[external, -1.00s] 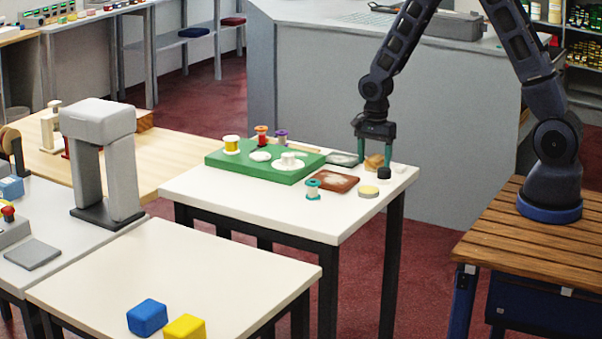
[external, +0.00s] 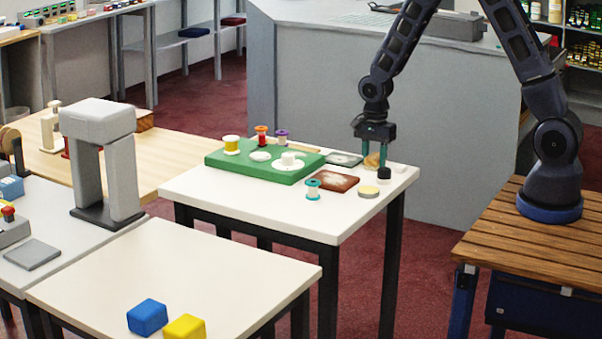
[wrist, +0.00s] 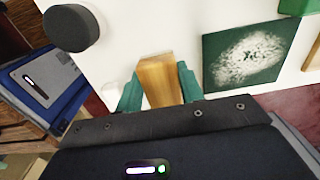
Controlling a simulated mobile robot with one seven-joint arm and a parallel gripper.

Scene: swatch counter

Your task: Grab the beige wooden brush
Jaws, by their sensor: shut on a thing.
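The beige wooden brush (wrist: 158,78) is a light wooden block between the two green fingers of my gripper (wrist: 159,90) in the wrist view. The fingers press on its left and right sides. In the external view my gripper (external: 375,155) points down at the back right of the white table, with the brush (external: 371,161) partly hidden between its fingers and behind a black cylinder. I cannot tell whether the brush is clear of the tabletop.
The black cylinder (external: 384,173) stands close in front of my gripper. A yellow-topped round tin (external: 368,191), a brown square (external: 332,181), a teal spool (external: 313,190) and a dark green patterned square (external: 344,159) lie nearby. A green board (external: 226,164) holds spools to the left.

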